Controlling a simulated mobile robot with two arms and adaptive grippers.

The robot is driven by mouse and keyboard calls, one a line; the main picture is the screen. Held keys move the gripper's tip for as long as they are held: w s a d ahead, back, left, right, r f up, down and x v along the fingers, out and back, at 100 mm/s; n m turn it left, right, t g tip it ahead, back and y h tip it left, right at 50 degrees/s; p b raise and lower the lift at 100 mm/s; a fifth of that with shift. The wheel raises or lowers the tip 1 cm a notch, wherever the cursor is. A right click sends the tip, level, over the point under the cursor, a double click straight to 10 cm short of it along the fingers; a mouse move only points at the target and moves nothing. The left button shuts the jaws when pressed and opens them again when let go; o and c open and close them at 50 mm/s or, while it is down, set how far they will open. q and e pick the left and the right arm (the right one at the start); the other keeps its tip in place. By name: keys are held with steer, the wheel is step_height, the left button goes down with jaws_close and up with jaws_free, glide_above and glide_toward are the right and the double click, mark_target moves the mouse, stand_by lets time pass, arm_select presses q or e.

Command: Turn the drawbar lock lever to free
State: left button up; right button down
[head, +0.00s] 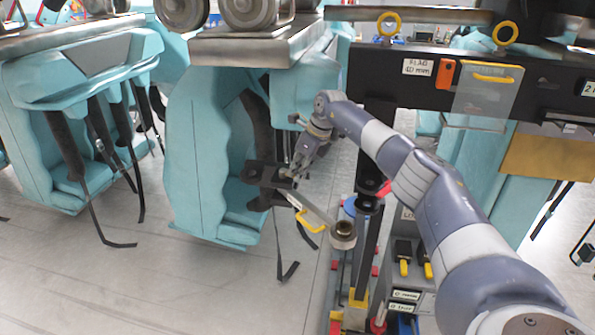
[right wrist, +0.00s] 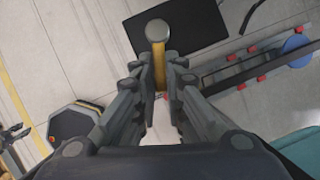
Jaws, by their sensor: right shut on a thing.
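In the head view the lever is hidden by the gripper. No free or locked marking is readable. My left gripper is not in view.
A yellow loop handle (head: 310,222) hangs just below the gripper, near a round pale spool-like part (head: 343,234). A dark upright post (head: 368,245) stands to the right. Teal seats (head: 205,150) with dangling black straps crowd the left. Open floor (head: 150,285) lies at lower left.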

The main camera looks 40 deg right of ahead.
steer(key=shift+r, duration=0.1)
steer(key=c, duration=1.7)
jaws_free()
steer(key=shift+o, duration=0.2)
steer(key=v, duration=1.2)
steer(key=shift+d, duration=0.1)
